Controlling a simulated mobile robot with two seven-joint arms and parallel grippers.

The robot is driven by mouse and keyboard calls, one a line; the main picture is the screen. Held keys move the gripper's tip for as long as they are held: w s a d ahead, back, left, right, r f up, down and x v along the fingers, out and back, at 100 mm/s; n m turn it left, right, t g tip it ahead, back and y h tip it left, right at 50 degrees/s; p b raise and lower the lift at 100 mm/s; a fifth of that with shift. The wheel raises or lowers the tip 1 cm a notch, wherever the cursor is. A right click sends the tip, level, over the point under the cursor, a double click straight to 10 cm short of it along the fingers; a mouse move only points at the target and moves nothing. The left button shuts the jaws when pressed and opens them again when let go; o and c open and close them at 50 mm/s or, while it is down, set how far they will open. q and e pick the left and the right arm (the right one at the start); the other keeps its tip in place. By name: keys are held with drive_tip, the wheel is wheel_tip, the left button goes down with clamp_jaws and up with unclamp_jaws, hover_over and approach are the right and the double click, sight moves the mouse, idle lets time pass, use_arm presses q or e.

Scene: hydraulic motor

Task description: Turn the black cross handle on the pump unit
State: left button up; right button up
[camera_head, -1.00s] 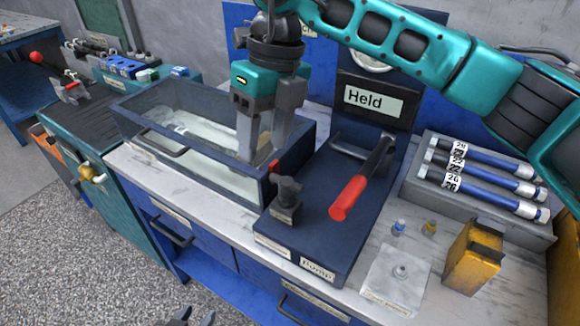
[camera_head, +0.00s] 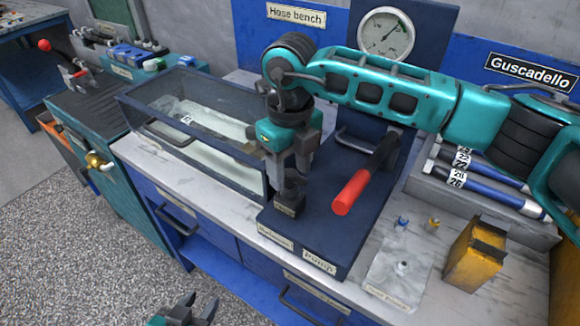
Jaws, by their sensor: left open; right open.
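The pump unit (camera_head: 325,232) is a dark blue block on the bench, with a red-gripped lever (camera_head: 352,190) on top. The small black cross handle (camera_head: 290,197) stands on its front left part; its top is partly hidden by my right gripper. My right gripper (camera_head: 288,174) points down over the cross handle, open, with its fingers close to the two sides of the handle's top. I cannot tell whether they touch it. My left gripper (camera_head: 190,310) is open and empty at the bottom edge, low in front of the bench.
A clear-walled tank (camera_head: 190,125) stands left of the pump. A pressure gauge (camera_head: 385,34) is behind it. Blue hoses (camera_head: 480,180) lie in a grey rack at right. A yellow can (camera_head: 473,255) and small fittings (camera_head: 402,222) sit on the marble top near a labelled plate (camera_head: 385,285).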

drive_tip(key=shift+f, duration=0.35)
drive_tip(key=shift+c, duration=0.4)
clamp_jaws()
